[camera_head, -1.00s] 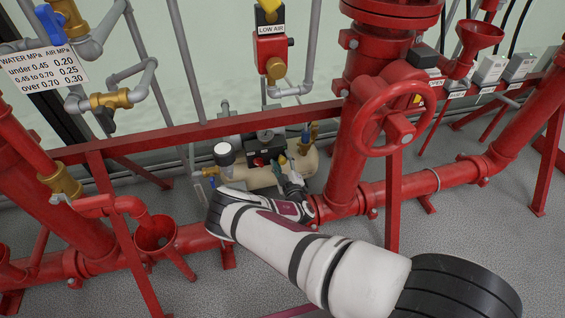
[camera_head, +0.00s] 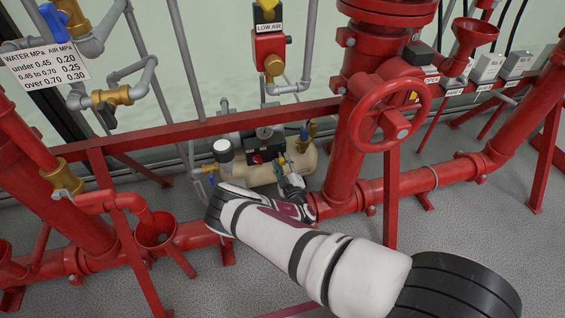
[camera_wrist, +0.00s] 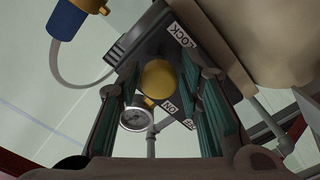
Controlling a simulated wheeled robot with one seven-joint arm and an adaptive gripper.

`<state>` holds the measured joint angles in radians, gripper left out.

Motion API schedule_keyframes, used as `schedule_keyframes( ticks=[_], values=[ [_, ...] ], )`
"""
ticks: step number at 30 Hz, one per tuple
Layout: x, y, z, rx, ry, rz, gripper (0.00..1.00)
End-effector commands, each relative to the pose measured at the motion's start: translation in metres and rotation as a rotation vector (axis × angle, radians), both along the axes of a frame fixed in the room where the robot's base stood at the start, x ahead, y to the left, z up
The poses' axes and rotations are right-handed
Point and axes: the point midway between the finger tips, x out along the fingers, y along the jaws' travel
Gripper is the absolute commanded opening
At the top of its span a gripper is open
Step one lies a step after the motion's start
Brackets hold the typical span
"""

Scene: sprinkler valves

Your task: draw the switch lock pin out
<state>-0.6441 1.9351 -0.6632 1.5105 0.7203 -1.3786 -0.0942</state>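The switch lock pin shows in the wrist view as a round yellow knob (camera_wrist: 158,78) on the dark switch box (camera_wrist: 165,40), which has white LOCK and ON labels. In the head view the black box (camera_head: 266,143) sits above a beige tank, with a small yellow spot, likely the pin (camera_head: 282,160), at its right. My gripper (camera_wrist: 162,88) is open, with one green-padded finger on each side of the knob. Gaps show between the knob and both fingers. The depth of the fingertips relative to the knob is unclear. The pin's shaft is hidden behind the knob.
The beige tank (camera_head: 298,165) lies behind a red rail (camera_head: 215,127). A red riser with a handwheel (camera_head: 392,112) stands close right of my arm. A red funnel (camera_head: 155,230) stands at left. A pressure gauge (camera_wrist: 136,116) and blue-capped fitting (camera_wrist: 70,18) are near the box.

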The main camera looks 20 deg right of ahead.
Motion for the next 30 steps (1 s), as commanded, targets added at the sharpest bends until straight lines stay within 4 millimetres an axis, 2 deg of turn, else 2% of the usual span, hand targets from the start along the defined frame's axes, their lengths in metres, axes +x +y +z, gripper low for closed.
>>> schedule_keyframes(
  ticks=[10,14,17,24,30],
  values=[
    [0.000,0.000,0.001,0.000,-0.001,0.000,0.46],
    [-0.009,-0.001,0.001,-0.001,0.000,-0.001,0.46],
    [-0.025,0.000,0.000,-0.001,0.001,-0.001,0.46],
    [-0.074,0.000,0.000,-0.001,0.001,0.000,0.46],
    [-0.106,0.000,0.000,-0.001,0.001,-0.001,0.46]
  ],
)
